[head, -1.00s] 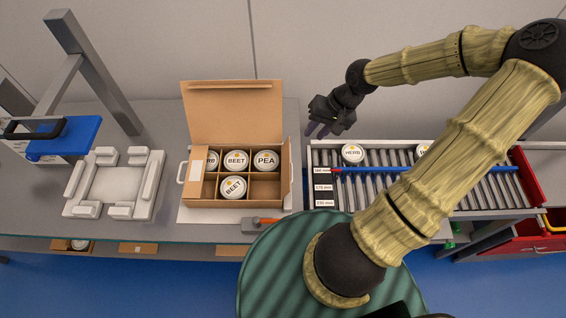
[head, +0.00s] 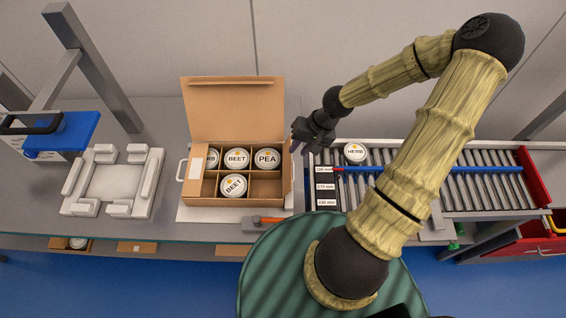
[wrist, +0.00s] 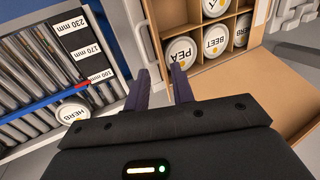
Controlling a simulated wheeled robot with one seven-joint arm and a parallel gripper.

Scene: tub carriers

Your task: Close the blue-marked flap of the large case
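The large case (head: 235,202) is a brown cardboard box with a divider grid holding several white-lidded tubs marked BEET, PEA and HERB. Its large back flap (head: 233,105) stands up, open; it also shows in the wrist view (wrist: 262,88). A short left flap (head: 197,163) carries a white label. I cannot make out a blue mark on any flap. My gripper (head: 297,141) is just right of the case's back right corner. In the wrist view my gripper (wrist: 160,82) is open, its two dark fingers apart with nothing gripped, close to the case wall.
A roller conveyor (head: 460,185) with a blue rail (head: 430,169) and a HERB tub (head: 355,152) lies to the right. A white cradle fixture (head: 112,180) stands left.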

